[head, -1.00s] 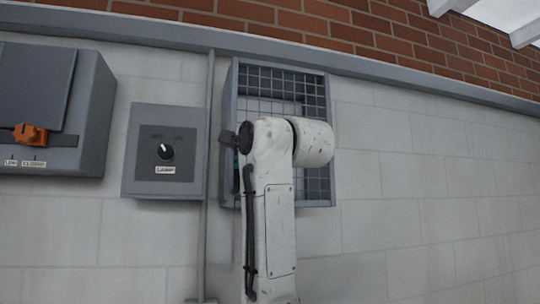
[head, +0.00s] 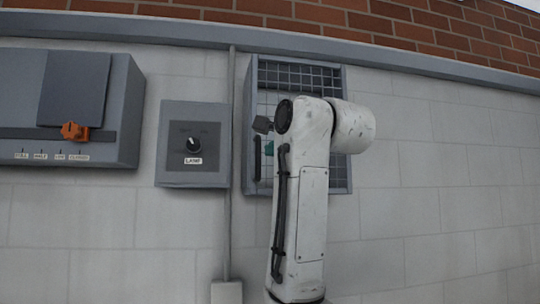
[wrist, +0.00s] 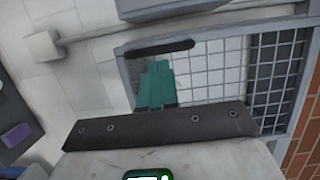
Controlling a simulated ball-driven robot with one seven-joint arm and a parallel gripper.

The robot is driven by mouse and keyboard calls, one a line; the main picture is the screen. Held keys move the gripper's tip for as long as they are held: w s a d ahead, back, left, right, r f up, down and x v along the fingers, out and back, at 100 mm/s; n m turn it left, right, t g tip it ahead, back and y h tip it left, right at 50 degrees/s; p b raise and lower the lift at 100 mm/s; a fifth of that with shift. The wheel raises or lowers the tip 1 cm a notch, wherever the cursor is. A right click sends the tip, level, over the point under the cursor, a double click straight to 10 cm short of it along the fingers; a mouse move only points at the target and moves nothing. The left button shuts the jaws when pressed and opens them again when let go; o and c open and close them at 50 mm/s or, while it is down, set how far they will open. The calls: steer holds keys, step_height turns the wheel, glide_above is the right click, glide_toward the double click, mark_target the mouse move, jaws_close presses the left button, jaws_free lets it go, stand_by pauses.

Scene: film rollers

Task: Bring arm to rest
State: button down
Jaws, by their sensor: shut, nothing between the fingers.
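My arm (head: 303,215) rises white in front of a mesh panel in the head view, bent at the top. My gripper (wrist: 157,68) shows in the wrist view as two teal fingers side by side, shut and empty. In the head view only a small teal part of it (head: 269,148) shows beside the arm; the rest is hidden. Beyond the fingertips in the wrist view is a dark bar handle (wrist: 160,47) on the panel frame. The handle also shows in the head view (head: 257,158). I cannot tell the exact gap to it.
The grey-framed mesh panel (head: 341,190) is on the block wall behind my arm. Left of it are a vertical conduit (head: 229,110), a lamp switch box (head: 192,174) and a grey cabinet (head: 128,110) with an orange lever (head: 75,131). The wall to the right is bare.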

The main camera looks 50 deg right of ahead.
steer(key=b+v, duration=0.2)
steer(key=v, duration=0.5)
steer(key=shift+s+a+r, duration=0.2)
steer(key=shift+s+a, duration=0.05)
steer(key=shift+a, duration=0.1)
